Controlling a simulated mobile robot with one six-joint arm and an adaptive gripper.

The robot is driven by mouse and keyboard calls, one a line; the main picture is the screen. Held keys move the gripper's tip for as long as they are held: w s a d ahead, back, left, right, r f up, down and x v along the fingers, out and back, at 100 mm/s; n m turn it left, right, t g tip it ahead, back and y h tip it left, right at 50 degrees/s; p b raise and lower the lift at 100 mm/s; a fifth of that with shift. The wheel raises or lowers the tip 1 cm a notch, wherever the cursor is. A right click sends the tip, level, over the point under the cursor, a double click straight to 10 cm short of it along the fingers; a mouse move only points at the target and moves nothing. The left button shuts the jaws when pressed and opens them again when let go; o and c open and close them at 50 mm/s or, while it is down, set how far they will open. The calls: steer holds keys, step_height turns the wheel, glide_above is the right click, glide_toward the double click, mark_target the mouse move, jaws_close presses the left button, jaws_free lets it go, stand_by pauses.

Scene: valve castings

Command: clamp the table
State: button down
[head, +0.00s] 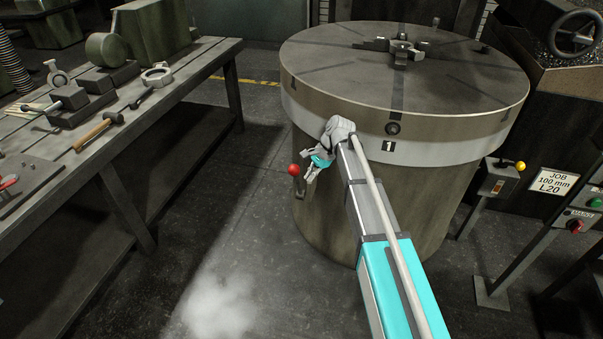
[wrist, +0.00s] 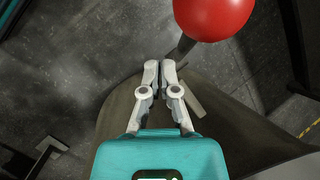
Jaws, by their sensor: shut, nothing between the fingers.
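The round machine table (head: 340,80) stands at the centre right of the head view, a drum with a slotted top and a pale band marked 1. A lever with a red ball knob (head: 293,170) sticks up at the left side of its base. My gripper (head: 310,178) is just right of the knob in the head view, near the drum's side. In the wrist view the red knob (wrist: 213,14) is large at the top, and my gripper (wrist: 159,65) is shut and empty below and left of it. The fingers appear apart from the knob. The lever's lower end is partly hidden.
A workbench (head: 185,85) with a hammer (head: 98,130) and castings runs along the left. A yellow-knobbed control post (head: 497,180) and a job sign (head: 554,184) stand at the right. A casting (head: 400,50) sits on the table top. Floor between bench and drum is clear.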

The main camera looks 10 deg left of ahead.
steer(key=s+d+f+n+t+h, duration=0.1)
steer(key=s+d+n, duration=0.3)
steer(key=s+d, duration=0.6)
steer(key=s+d+f+n+t+h, duration=0.1)
steer(key=s+d+n+h, duration=0.2)
steer(key=s+d, duration=0.7)
steer(key=d+h, duration=0.1)
steer(key=d, duration=0.5)
steer(key=shift+f+n, duration=0.3)
steer(key=shift+n, duration=0.1)
steer(key=shift+s+d, duration=0.1)
